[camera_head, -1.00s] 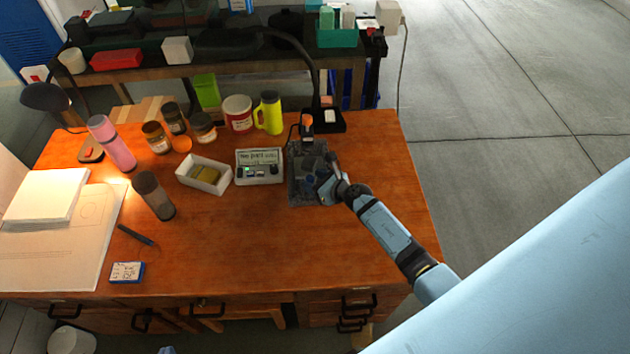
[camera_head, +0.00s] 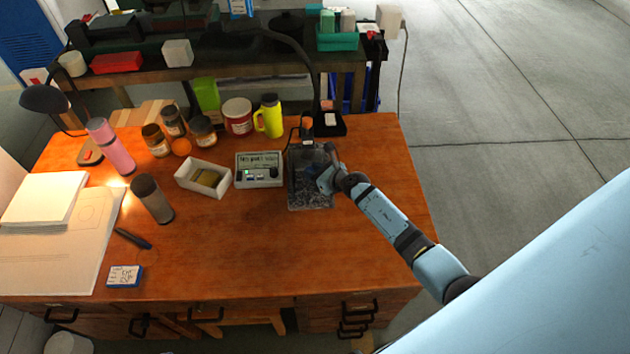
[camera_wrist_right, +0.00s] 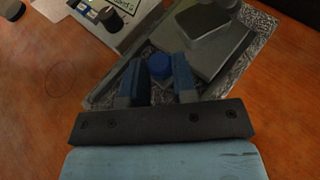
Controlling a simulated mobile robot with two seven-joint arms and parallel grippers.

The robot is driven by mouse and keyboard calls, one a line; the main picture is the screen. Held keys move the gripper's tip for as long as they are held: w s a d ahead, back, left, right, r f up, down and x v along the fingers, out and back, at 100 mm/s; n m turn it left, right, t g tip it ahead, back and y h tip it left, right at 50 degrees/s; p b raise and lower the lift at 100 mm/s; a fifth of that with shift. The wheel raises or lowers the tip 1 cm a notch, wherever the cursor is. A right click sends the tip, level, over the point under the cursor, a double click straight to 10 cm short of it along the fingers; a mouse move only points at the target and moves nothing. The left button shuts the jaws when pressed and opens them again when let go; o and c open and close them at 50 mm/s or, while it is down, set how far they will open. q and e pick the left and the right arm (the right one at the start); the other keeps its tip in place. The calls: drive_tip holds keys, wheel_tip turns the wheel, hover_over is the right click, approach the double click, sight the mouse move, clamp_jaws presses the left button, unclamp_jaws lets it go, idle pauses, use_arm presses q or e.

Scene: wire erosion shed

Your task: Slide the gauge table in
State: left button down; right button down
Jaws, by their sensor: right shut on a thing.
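The gauge stands on a speckled grey stone base (camera_head: 310,200) at the right side of the wooden desk. In the right wrist view, a flat grey table (camera_wrist_right: 213,52) sits on that base (camera_wrist_right: 255,50), with a darker block (camera_wrist_right: 203,20) over it. A round blue knob (camera_wrist_right: 160,66) is at the table's near side. My right gripper (camera_head: 323,178) is over the base, and in the wrist view its two blue fingers (camera_wrist_right: 158,82) are shut on the blue knob from either side. The arm hides part of the gauge in the head view. My left gripper is not in view.
A readout box (camera_head: 259,170) stands just left of the base. A white tray (camera_head: 203,178), jars, a yellow bottle (camera_head: 270,115) and a black pad (camera_head: 327,124) surround it. The desk in front of the base is clear.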

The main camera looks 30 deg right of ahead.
drive_tip(key=shift+w+d+r, duration=0.1)
drive_tip(key=shift+d, duration=0.05)
drive_tip(key=c, duration=1.1)
unclamp_jaws()
drive_tip(key=shift+o, duration=1)
drive_tip(key=shift+w, duration=0.1)
drive_tip(key=p+v, duration=0.1)
drive_tip(key=v, duration=1.3)
